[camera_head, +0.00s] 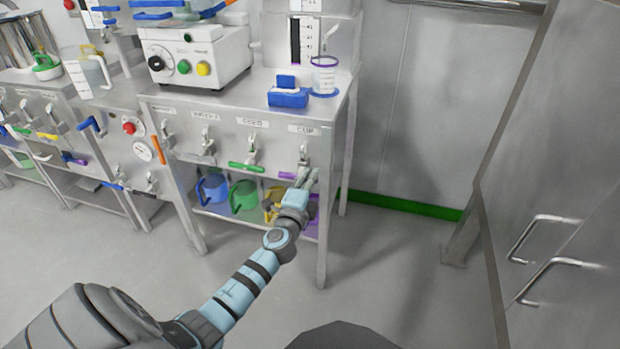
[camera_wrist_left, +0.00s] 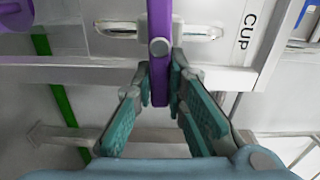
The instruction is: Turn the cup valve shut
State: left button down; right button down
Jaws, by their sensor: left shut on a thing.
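The cup valve (camera_head: 303,156) is on the front panel of the steel bench, under the label CUP (camera_head: 304,129), which also shows in the left wrist view (camera_wrist_left: 248,31). Its purple lever (camera_wrist_left: 160,30) lies crosswise to the metal pipe (camera_wrist_left: 201,31) in the left wrist view. In the head view a bit of the lever (camera_head: 286,175) shows left of my gripper. My left gripper (camera_wrist_left: 160,88) is shut on the lever's end, one finger on each side. In the head view my left gripper (camera_head: 307,180) hides part of the lever.
Neighbouring valves line the panel to the left, one with a green lever (camera_head: 246,167). Blue (camera_head: 211,188), green (camera_head: 243,196) and yellow jugs stand below. A purple-rimmed cup (camera_head: 324,76) stands on the bench. Floor to the right is clear, up to a cabinet (camera_head: 560,180).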

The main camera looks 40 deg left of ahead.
pick_arm(q)
jog(key=shift+f+m, duration=0.2)
jog(key=shift+m, duration=0.2)
pick_arm(e)
jog(key=shift+w+r, duration=0.1)
jog(key=shift+w, duration=0.2)
pick_arm(q)
jog(key=c, duration=1.6)
grip_release()
pick_arm(e)
jog(key=shift+d, duration=0.1)
pick_arm(q)
jog(key=v, duration=1.2)
